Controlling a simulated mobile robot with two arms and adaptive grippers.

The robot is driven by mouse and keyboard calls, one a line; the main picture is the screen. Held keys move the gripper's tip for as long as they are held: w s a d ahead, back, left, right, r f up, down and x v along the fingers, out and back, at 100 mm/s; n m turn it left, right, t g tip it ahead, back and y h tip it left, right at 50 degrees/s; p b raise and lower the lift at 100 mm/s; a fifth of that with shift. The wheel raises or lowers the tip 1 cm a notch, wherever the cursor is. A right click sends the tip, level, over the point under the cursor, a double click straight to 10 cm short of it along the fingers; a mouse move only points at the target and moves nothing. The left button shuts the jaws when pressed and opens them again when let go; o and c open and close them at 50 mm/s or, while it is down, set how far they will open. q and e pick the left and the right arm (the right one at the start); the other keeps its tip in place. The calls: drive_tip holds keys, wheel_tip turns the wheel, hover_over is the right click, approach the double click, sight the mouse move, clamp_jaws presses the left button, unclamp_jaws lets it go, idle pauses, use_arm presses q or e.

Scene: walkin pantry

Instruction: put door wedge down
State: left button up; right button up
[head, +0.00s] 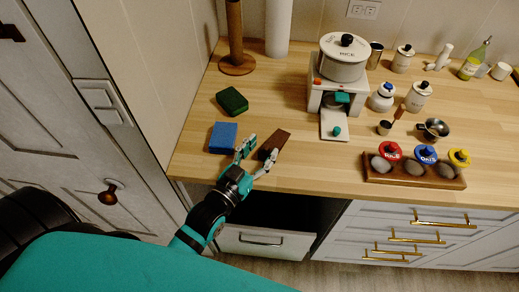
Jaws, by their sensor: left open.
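A brown wedge-shaped block, which looks like the door wedge (274,141), lies on the wooden counter (290,180) near its front edge. My left gripper (259,153) is open at the wedge's near left side. One finger is left of the wedge, beside the blue sponge, and the other is at the wedge's near right end. I cannot tell whether either finger touches it. My right gripper is not in view.
A blue sponge (223,137) and a green sponge (232,101) lie left of the gripper. A rice dispenser (342,70) stands behind, and a rack of jars (415,173) is to the right. An open drawer (265,243) is below the counter edge.

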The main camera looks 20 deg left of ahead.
use_arm(q)
drive_tip(key=shift+r, duration=0.2)
drive_tip(key=s+a+b, duration=0.2)
drive_tip(key=s, duration=0.9)
drive_tip(key=shift+s, duration=0.4)
drive_tip(key=shift+f, duration=0.1)
